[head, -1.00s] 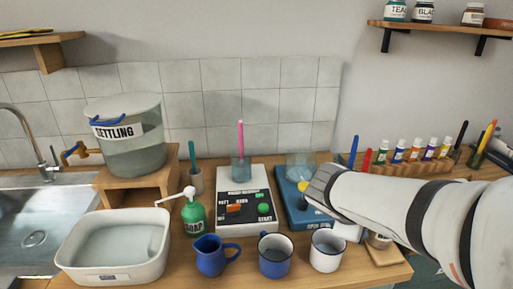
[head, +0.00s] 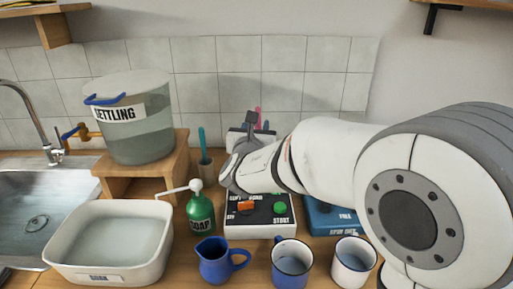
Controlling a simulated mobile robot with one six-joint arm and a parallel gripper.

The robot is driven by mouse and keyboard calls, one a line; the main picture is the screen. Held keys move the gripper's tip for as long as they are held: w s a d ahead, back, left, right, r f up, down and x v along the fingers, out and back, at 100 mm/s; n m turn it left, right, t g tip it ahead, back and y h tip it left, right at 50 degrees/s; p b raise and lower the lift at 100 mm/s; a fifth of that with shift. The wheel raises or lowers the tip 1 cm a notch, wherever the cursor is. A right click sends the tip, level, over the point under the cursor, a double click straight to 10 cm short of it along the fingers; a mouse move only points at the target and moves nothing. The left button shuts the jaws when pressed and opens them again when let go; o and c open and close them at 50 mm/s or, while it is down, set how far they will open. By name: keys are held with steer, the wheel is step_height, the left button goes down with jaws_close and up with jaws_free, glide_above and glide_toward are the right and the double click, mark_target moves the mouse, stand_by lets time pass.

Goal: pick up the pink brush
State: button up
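The pink brush (head: 258,114) shows only as a short upright pink piece behind my gripper in the head view. Its lower part and the glass it stood in are hidden by my arm. My gripper (head: 251,124) is in front of the brush in the picture, above the white machine with the START button (head: 260,217). I cannot tell whether its fingers touch the brush, or whether they are open or shut.
A blue jug (head: 213,262), a blue mug (head: 291,262) and a white mug (head: 352,262) line the front edge. A green soap bottle (head: 201,213) and a cup with a teal brush (head: 203,140) stand left of my gripper. A blue machine (head: 335,218) is partly behind my arm.

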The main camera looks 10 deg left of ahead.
steer(key=w, duration=0.3)
steer(key=w+r+p, duration=0.1)
steer(key=w, duration=0.1)
steer(key=shift+w+a, duration=0.2)
steer(key=shift+a, duration=0.1)
jaws_close()
